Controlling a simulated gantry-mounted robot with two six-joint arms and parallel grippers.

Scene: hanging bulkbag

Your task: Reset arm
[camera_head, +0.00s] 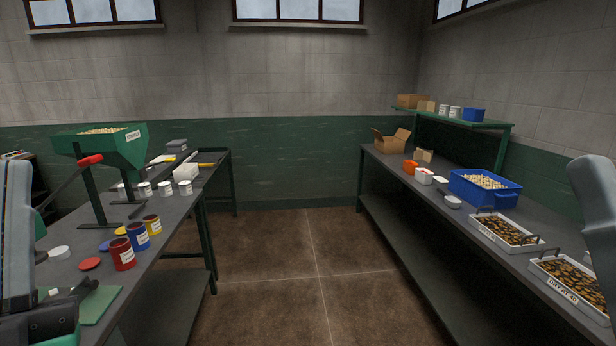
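Part of my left arm (17,235) stands upright as a grey link at the left edge. Part of my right arm (597,205) shows as a grey link at the right edge. I cannot make out the fingers of either gripper in this view. Nothing is seen held by either arm.
The left bench (165,225) carries a green hopper (100,148), open tins and lids, and a green mat (100,305). The right bench (405,172) carries a blue crate (485,190) and trays. The floor (300,270) between them is clear.

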